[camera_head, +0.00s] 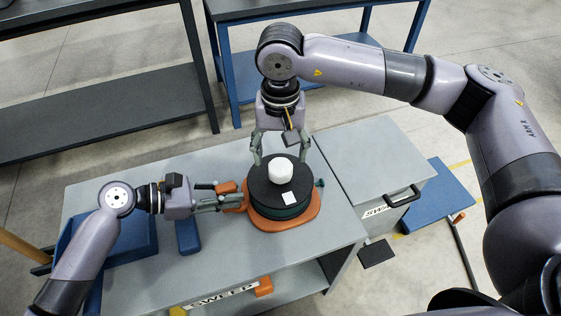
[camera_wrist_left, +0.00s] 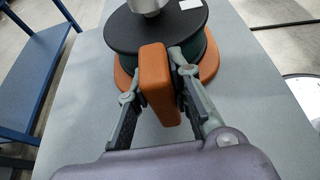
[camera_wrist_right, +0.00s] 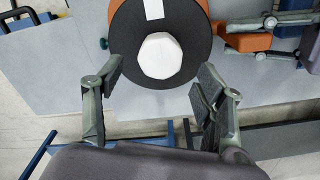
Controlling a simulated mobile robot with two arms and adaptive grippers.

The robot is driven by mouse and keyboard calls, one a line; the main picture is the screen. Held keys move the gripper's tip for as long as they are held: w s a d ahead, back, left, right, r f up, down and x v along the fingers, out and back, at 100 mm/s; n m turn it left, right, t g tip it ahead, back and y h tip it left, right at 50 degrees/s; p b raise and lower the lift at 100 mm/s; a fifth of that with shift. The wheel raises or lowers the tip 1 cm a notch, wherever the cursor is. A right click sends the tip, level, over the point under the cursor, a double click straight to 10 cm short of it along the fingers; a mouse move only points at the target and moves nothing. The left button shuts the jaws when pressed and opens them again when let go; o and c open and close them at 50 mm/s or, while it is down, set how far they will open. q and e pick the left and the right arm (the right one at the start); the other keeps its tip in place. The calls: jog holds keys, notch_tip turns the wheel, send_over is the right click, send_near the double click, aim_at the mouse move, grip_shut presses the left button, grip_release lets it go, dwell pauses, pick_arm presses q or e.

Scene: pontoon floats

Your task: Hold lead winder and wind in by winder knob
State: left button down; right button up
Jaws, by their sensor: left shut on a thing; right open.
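The lead winder is a dark round reel (camera_head: 262,186) on an orange base (camera_head: 290,222), standing on the grey bench top. It has an orange handle (camera_wrist_left: 155,80) on its side. The white faceted winder knob (camera_head: 281,169) stands on top of the reel, and it also shows in the right wrist view (camera_wrist_right: 160,55). My left gripper (camera_head: 238,198) is shut on the orange handle. My right gripper (camera_head: 280,158) is open, its fingers spread above the reel near the knob. In the right wrist view the knob lies ahead of the fingertips, and I see no contact.
A white label (camera_head: 288,198) lies on the reel top. A blue tray (camera_head: 135,235) and a small blue block (camera_head: 187,236) are at the bench's left. A grey cabinet (camera_head: 365,150) with a black handle adjoins on the right. The bench front (camera_head: 300,285) carries a SWEEP label.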

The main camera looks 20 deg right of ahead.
aim_at(280, 165)
notch_tip(280, 165, up, 7)
jog(key=shift+f, duration=0.1)
dwell(0.3)
pick_arm(q)
jog(key=c, duration=1.4)
grip_release()
jog(key=shift+o, duration=0.2)
jog(key=shift+a, duration=0.1)
